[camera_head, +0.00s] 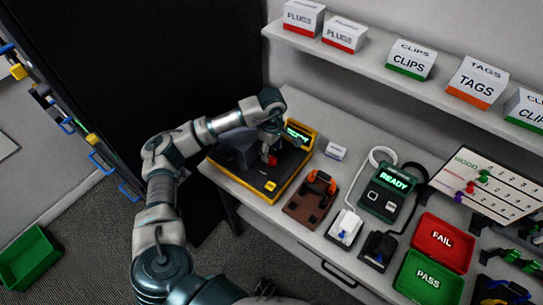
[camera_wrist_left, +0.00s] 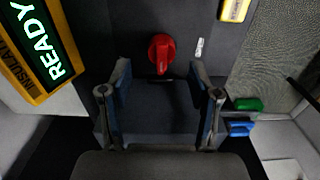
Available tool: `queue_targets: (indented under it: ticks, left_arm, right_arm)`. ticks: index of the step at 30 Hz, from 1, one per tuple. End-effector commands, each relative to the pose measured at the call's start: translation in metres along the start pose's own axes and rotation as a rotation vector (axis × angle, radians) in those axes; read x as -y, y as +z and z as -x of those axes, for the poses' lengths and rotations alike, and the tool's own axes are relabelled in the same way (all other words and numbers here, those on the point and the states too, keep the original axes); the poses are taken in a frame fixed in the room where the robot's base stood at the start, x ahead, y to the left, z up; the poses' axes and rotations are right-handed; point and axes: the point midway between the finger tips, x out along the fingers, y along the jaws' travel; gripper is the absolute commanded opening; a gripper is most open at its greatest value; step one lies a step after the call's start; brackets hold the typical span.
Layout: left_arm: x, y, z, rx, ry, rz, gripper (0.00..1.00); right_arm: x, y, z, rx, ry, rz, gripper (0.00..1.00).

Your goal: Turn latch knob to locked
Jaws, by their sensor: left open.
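The red latch knob (camera_wrist_left: 161,52) sits on the dark top of the insulation tester. In the left wrist view it is just beyond my open left gripper (camera_wrist_left: 160,75), roughly centred between the fingertips and apart from them. The knob's grip looks nearly upright in that view, with a small white mark (camera_wrist_left: 199,48) to its right. In the head view the knob (camera_head: 272,160) shows under my left gripper (camera_head: 268,150). The yellow-edged tester (camera_head: 272,196) has a green READY display (camera_wrist_left: 47,50). My right gripper is not clearly in view.
Right of the tester are a brown fixture (camera_head: 306,207), a white-and-black cable device (camera_head: 345,228), a READY meter (camera_head: 387,192), a red FAIL tray (camera_head: 462,262) and a green PASS tray (camera_head: 403,284). A shelf (camera_head: 420,82) with labelled boxes runs above.

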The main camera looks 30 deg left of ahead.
Motion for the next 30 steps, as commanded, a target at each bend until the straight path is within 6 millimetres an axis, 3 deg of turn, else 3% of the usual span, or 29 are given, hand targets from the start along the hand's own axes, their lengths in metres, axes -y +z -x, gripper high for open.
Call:
queue_targets:
  ticks: [6, 11, 30]
  left_arm:
    - [-0.001, -0.001, 0.048, 0.001, 0.002, 0.000, 0.62]
    - [-0.001, -0.002, 0.067, 0.001, 0.000, 0.001, 0.62]
    - [-0.001, -0.002, 0.073, 0.002, -0.002, 0.000, 0.62]
  right_arm:
    - [0.000, 0.000, 0.000, 0.000, 0.001, 0.001, 0.40]
    - [0.000, 0.000, 0.000, 0.000, 0.001, 0.001, 0.40]
    - [0.000, 0.000, 0.000, 0.001, 0.001, 0.002, 0.40]
